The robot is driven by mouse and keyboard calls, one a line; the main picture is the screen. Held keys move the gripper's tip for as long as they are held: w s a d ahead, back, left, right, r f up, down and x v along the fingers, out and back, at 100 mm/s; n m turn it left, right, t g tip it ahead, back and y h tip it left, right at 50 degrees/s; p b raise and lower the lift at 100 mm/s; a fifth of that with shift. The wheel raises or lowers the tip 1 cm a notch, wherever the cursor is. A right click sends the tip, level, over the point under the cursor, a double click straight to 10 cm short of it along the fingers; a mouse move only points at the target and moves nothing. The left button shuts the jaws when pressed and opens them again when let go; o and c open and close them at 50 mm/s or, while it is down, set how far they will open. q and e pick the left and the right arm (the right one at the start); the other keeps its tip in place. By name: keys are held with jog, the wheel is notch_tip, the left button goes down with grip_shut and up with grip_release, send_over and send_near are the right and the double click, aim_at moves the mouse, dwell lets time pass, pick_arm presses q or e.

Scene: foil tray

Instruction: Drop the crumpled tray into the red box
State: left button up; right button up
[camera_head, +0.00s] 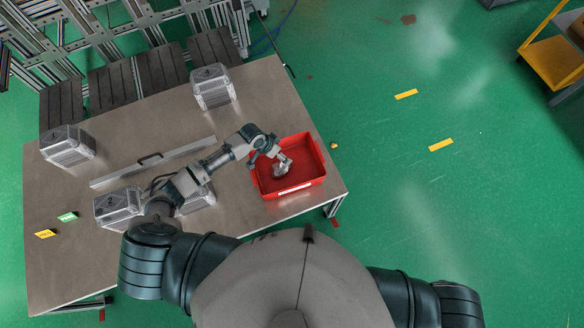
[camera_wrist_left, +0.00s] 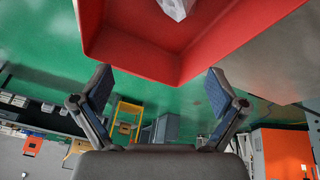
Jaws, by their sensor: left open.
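The red box (camera_head: 317,178) stands at the right end of the table. The crumpled tray (camera_head: 283,168), a small silvery wad, shows inside the box's outline; I cannot tell whether it rests on the floor of the box. My left gripper (camera_head: 268,153) is over the box, close to the tray, and partly covers the box's far left side. In the left wrist view the fingers of the left gripper (camera_wrist_left: 160,92) are spread with nothing between them. The red box (camera_wrist_left: 130,52) and a pale part of the crumpled tray (camera_wrist_left: 177,8) show beyond them. My right gripper is not in view.
The brown table (camera_head: 250,110) carries stacks of foil trays at the back (camera_head: 212,88), the left (camera_head: 68,147) and the front (camera_head: 118,208). Another stack is partly behind my left arm.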

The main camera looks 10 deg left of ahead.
pick_arm(q)
jog(key=v, duration=1)
jog(key=shift+r, duration=0.3)
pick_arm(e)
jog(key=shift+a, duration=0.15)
